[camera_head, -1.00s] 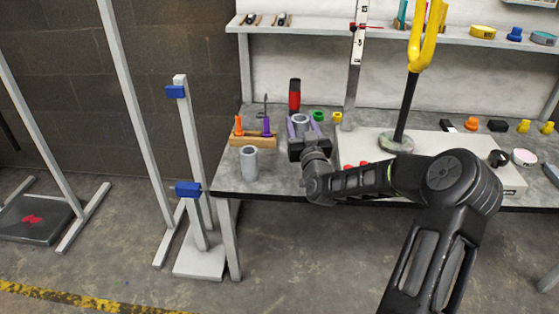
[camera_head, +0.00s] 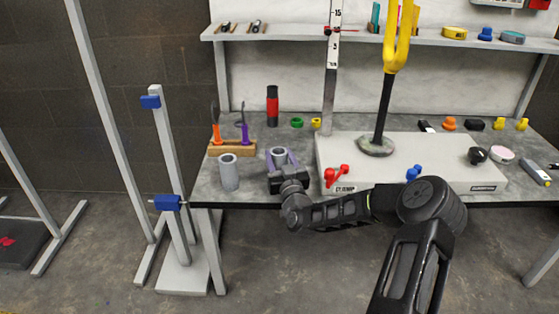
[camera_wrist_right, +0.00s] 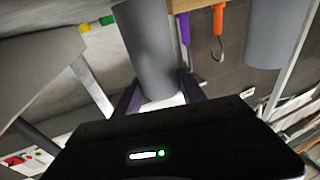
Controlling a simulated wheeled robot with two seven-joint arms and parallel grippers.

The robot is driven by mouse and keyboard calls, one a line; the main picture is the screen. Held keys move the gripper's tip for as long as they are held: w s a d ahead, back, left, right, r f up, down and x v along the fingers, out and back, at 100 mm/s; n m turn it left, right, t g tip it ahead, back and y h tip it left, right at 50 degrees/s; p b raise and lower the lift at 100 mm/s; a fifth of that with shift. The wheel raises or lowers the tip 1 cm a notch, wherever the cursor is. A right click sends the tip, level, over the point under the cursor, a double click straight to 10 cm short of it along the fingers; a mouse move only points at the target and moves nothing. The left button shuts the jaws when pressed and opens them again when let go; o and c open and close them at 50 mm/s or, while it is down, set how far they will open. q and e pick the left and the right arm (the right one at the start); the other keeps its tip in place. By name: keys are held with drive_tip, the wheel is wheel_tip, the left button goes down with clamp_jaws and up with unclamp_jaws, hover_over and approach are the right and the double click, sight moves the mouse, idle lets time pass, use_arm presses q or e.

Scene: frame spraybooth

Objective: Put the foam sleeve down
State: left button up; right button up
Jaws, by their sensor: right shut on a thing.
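The foam sleeve (camera_head: 278,155) is a grey hollow cylinder, upright at the left part of the workbench (camera_head: 249,189). My right gripper (camera_head: 283,162) is shut on it with purple fingers. In the right wrist view the sleeve (camera_wrist_right: 150,48) stands between the fingers. Its lower end is hidden, so I cannot tell whether it touches the bench. A second grey sleeve (camera_head: 229,174) stands upright to the left, apart from my gripper; it also shows in the right wrist view (camera_wrist_right: 274,32). My left gripper is not in view.
A wooden tool holder (camera_head: 232,148) with orange and purple-handled tools stands behind the second sleeve. A black and red bottle (camera_head: 272,106) stands further back. A pale base plate (camera_head: 345,160) carrying a red-knobbed valve lies close to the right. Bare bench lies between the two sleeves.

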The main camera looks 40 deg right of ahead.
drive_tip(key=shift+f, duration=0.25)
drive_tip(key=shift+f, duration=0.15)
drive_tip(key=o, duration=1.5)
drive_tip(key=shift+r, duration=0.3)
drive_tip(key=p+v, duration=0.1)
drive_tip(key=v, duration=1.1)
drive_tip(key=shift+f, duration=0.2)
